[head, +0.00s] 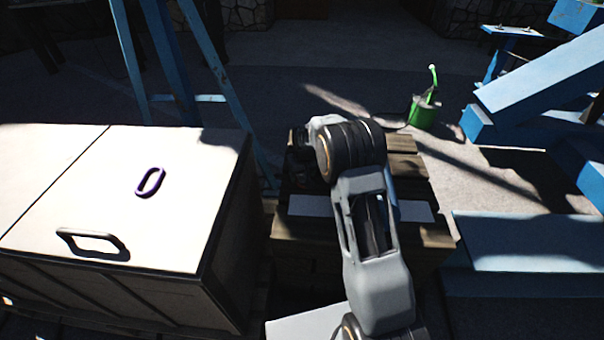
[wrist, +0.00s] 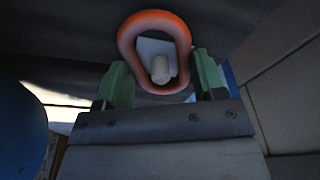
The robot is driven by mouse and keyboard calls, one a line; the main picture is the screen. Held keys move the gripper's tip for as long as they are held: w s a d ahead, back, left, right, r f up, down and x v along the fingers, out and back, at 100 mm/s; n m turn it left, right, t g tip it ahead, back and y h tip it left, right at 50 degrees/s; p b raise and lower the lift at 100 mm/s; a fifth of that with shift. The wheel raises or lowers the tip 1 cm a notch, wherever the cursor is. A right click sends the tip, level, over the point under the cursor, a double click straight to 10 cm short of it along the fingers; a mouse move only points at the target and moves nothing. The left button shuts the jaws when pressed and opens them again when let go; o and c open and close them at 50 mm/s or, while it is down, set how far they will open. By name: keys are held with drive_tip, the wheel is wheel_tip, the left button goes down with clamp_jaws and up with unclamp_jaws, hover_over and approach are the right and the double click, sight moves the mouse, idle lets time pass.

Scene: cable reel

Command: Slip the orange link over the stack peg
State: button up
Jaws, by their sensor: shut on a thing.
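The orange link (wrist: 127,42) is an oblong ring in the wrist view, between the two green fingers of my gripper (wrist: 162,70). My gripper is shut on its lower end and holds it up in front of the fingers. A pale, rounded stub (wrist: 160,68), which looks like the stack peg, shows through the link's opening with a light grey patch behind it. I cannot tell whether the stub passes through the link or stands beyond it. In the head view my arm hides the gripper, the orange link and the peg.
A purple link (head: 150,182) lies on a white chest (head: 60,200) with a dark handle (head: 92,244) at left. A wooden crate (head: 405,165) with a pale strip (head: 415,211) lies under my arm. A green can (head: 423,113) stands behind. Blue beams (head: 530,95) fill the right side.

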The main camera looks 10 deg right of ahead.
drive_tip(key=o, duration=1.2)
drive_tip(key=shift+c, duration=0.2)
wheel_tip(320, 180, up, 14)
drive_tip(key=s+f+p, duration=0.1)
drive_tip(key=s+p, duration=0.1)
drive_tip(key=p, duration=0.1)
drive_tip(key=s+r+g+p, duration=0.1)
drive_tip(key=s+r+p, duration=0.1)
drive_tip(key=s, duration=0.5)
drive_tip(key=s+r+t+p, duration=0.1)
drive_tip(key=s+r+p, duration=0.8)
drive_tip(key=s+r, duration=0.2)
drive_tip(key=s+r+m+t+p, duration=0.1)
drive_tip(key=s+r+p, duration=0.8)
drive_tip(key=r, duration=0.6)
drive_tip(key=shift+s+r+t, duration=0.35)
drive_tip(key=shift+s+t, duration=0.05)
drive_tip(key=shift+s, duration=0.5)
